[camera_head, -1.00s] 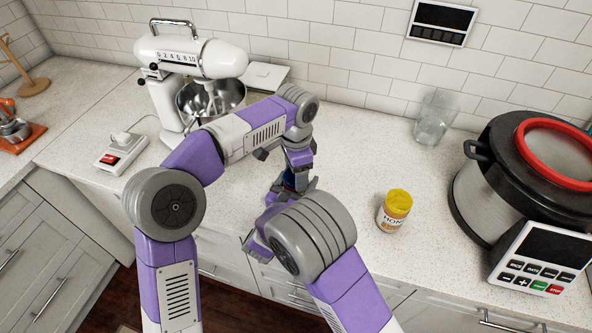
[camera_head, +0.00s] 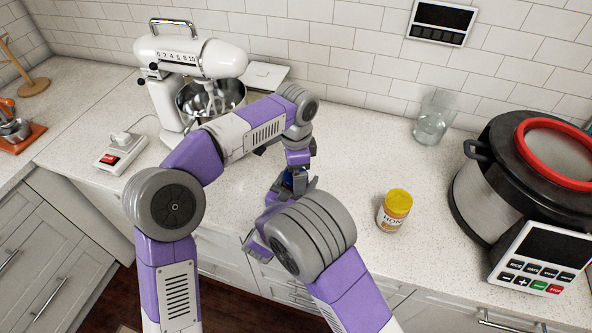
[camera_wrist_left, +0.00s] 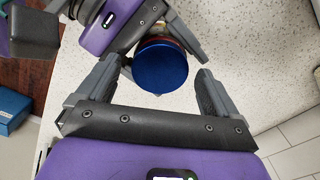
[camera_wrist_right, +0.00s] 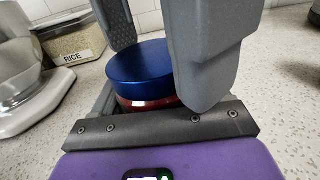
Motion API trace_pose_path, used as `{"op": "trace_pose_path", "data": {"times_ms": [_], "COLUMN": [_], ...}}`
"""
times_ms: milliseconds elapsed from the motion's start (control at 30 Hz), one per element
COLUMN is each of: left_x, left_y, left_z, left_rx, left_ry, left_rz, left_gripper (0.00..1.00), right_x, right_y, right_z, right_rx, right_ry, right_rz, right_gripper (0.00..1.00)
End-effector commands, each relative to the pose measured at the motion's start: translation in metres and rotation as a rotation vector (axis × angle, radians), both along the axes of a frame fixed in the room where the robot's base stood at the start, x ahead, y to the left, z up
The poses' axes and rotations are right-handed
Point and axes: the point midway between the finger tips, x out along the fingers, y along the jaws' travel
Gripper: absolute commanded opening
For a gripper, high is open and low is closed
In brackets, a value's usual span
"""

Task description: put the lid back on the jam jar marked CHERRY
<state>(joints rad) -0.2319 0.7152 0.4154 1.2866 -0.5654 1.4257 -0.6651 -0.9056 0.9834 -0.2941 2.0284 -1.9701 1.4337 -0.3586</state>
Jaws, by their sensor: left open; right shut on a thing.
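A jar with red contents (camera_wrist_right: 150,103) stands upright under a blue lid (camera_wrist_right: 140,72) in the right wrist view. The lid lies on the jar's top; I cannot tell whether it is tight. In the left wrist view the lid (camera_wrist_left: 160,66) is seen from above. My right gripper (camera_head: 290,195) is shut on the jar. My left gripper (camera_head: 292,165) is open above it, its fingers apart on either side of the lid and clear of it in the left wrist view. In the head view my arms mostly hide the jar. Its label is not readable.
A yellow-lidded honey jar (camera_head: 394,212) stands right of my grippers. A glass (camera_head: 434,118) and a large cooker (camera_head: 490,195) are further right. A stand mixer (camera_head: 190,60) is behind on the left. A RICE container (camera_wrist_right: 72,42) shows in the right wrist view.

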Motion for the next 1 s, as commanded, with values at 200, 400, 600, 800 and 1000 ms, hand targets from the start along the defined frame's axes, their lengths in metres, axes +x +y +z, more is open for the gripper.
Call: {"op": "trace_pose_path", "data": {"times_ms": [200,400,600,800,1000], "left_x": [0.0,0.0,0.0,0.0,-0.001], "left_y": [-0.001,0.0,0.0,-0.001,-0.001], "left_z": [0.03,0.042,0.042,0.042,0.044], "left_rx": [-0.002,-0.002,-0.001,0.004,0.021], "left_ry": [-0.003,-0.001,-0.001,0.004,0.019], "left_rz": [0.001,0.0,0.0,0.069,0.405], "left_gripper": [0.94,0.94,0.94,0.91,0.91], "right_x": [0.0,0.0,0.0,0.0,0.0], "right_y": [0.0,0.0,0.0,0.0,0.0], "right_z": [0.0,0.0,0.0,0.0,0.0], "right_rx": [0.001,0.001,0.001,0.001,0.001], "right_ry": [0.0,0.0,0.0,0.0,0.0], "right_rz": [0.0,0.0,0.0,0.0,0.0], "right_gripper": [0.0,0.0,0.0,0.0,0.0]}}
